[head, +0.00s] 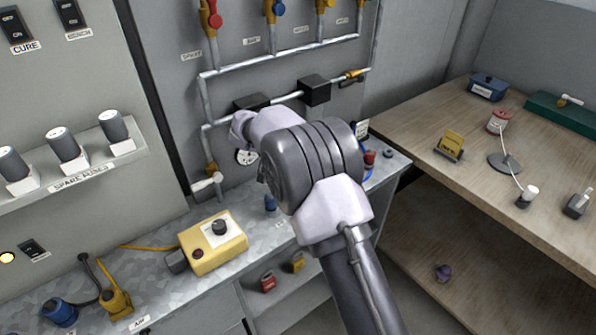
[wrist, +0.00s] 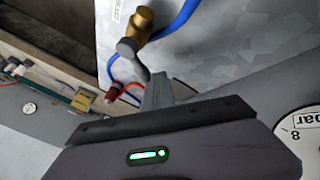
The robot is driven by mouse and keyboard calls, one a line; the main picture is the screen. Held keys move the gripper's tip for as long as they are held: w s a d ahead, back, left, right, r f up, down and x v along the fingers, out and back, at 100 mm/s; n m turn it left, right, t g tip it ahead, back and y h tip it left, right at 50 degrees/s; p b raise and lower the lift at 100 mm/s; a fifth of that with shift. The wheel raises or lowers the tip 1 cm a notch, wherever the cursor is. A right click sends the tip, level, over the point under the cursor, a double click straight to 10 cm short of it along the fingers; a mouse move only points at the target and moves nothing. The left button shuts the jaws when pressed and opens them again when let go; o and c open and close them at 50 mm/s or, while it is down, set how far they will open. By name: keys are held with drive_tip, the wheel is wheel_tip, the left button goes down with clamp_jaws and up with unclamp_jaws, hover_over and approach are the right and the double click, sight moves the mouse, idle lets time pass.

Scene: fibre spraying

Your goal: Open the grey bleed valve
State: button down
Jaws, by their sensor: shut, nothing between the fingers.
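In the wrist view, a brass valve (wrist: 143,22) with a short grey lever (wrist: 128,48) stands above the metal bench top. My gripper (wrist: 157,82) is shut and empty, with its fingertips close beside the lever's end; I cannot tell whether they touch. In the head view, a pale grey handle (head: 206,185) sits under a brass fitting at the lower left end of the pipework. I cannot tell whether it is the same valve. My wrist hides the fingers in the head view.
A pressure gauge (wrist: 304,128) is close to the gripper's right in the wrist view. A blue hose (wrist: 180,20) runs behind the brass valve. A yellow box (head: 213,243) stands on the metal bench. A wooden table (head: 440,185) is to the right.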

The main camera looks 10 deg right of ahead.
drive_tip(key=shift+w+d+f, duration=0.1)
drive_tip(key=shift+w+d, duration=0.1)
drive_tip(key=shift+d, duration=0.55)
drive_tip(key=shift+s+d+b, duration=0.1)
drive_tip(key=shift+d+b, duration=0.65)
drive_tip(key=shift+d, duration=0.3)
drive_tip(key=shift+s+a, duration=0.1)
drive_tip(key=shift+s+a+b, duration=0.25)
drive_tip(key=shift+s+b, duration=0.3)
drive_tip(key=shift+s, duration=0.1)
drive_tip(key=p+v, duration=0.6)
drive_tip(key=v, duration=1.1)
drive_tip(key=shift+r, duration=0.3)
